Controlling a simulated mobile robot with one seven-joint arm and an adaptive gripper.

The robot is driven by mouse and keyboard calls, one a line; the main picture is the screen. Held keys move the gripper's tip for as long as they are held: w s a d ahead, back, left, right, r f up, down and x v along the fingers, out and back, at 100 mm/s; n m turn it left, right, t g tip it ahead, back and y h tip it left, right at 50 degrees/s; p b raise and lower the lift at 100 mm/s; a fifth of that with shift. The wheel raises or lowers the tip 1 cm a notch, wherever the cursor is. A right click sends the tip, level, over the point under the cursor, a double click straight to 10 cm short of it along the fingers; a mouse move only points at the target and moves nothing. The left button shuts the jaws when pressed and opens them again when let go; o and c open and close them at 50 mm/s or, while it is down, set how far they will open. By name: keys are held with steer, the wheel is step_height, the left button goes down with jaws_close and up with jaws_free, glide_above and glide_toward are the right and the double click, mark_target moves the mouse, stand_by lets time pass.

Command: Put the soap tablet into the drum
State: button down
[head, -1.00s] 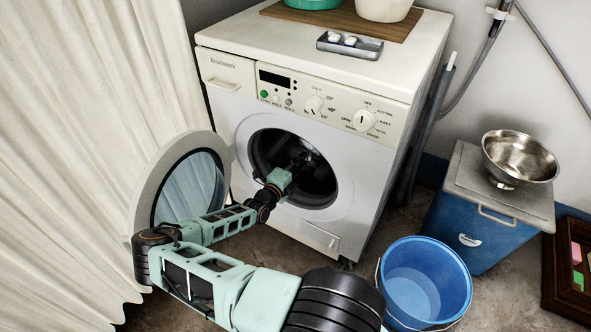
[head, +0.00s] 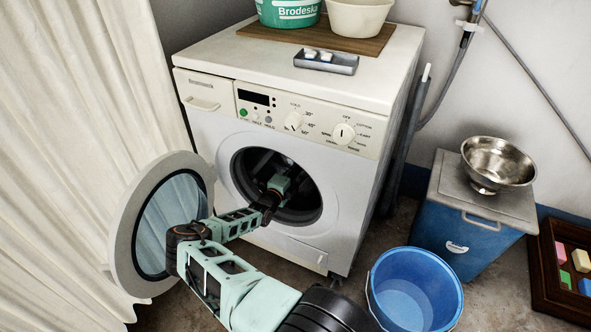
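The washing machine's drum (head: 303,207) is dark inside, seen through its round opening. The round door (head: 128,232) stands open to the left. My gripper (head: 281,183) reaches through the opening into the drum. Its fingers are lost in the dark, so I cannot tell whether they are open or shut, or whether they hold a soap tablet. Two white tablets (head: 318,56) lie in a small grey tray (head: 340,68) on top of the machine.
A wooden board (head: 262,31) with a green tub (head: 289,12) and a cream bowl (head: 358,17) is on the machine. A blue bucket (head: 414,290) stands on the floor at front right. A metal bowl (head: 497,160) sits on a blue cooler (head: 470,235). A curtain (head: 70,130) hangs left.

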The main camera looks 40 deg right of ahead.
steer(key=c, duration=1.7)
jaws_free()
steer(key=shift+c, duration=0.2)
steer(key=v, duration=1.2)
steer(key=shift+s, duration=0.1)
